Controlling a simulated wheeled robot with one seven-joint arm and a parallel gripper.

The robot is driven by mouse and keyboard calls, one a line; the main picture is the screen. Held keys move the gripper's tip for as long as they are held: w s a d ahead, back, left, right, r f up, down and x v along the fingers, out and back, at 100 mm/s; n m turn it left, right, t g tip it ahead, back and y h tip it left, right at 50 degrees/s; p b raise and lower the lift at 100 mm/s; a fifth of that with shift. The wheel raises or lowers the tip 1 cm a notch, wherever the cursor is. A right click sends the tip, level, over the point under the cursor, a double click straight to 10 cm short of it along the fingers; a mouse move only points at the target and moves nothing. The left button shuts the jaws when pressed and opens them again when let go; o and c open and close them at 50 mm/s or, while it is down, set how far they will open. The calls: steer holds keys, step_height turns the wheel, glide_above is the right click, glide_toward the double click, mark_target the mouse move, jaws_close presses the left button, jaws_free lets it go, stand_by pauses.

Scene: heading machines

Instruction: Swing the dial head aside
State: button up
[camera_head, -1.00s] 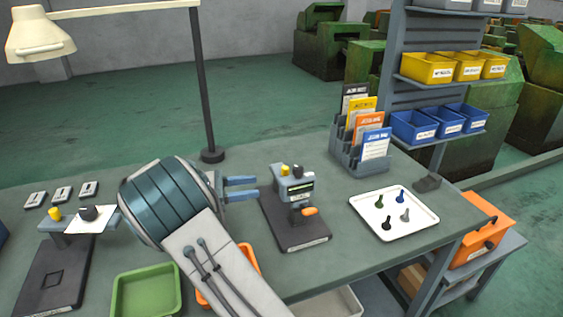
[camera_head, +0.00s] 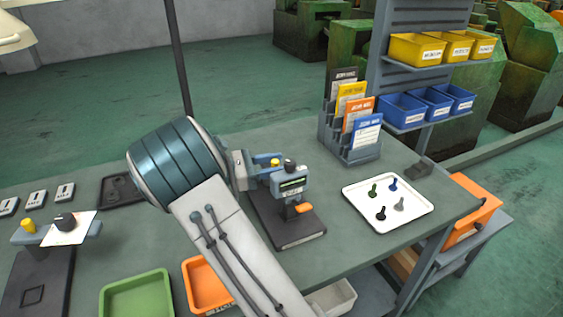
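A small grey-blue instrument head (camera_head: 291,183) stands on a dark base plate (camera_head: 292,232) near the middle of the bench. I cannot tell for sure which one is the dial head. My gripper (camera_head: 268,160) is at the left rear of the middle head, close to its yellow knob. Its fingers are partly hidden; contact is unclear.
A white tray (camera_head: 360,217) with several small pegs lies to the right. A card rack (camera_head: 346,150) stands behind it. Green (camera_head: 138,297) and orange (camera_head: 200,292) trays lie at the front. A lamp post (camera_head: 182,70) rises at the rear.

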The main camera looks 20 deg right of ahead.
steer(key=shift+s+d, duration=0.15)
steer(key=shift+d, duration=0.95)
jaws_close()
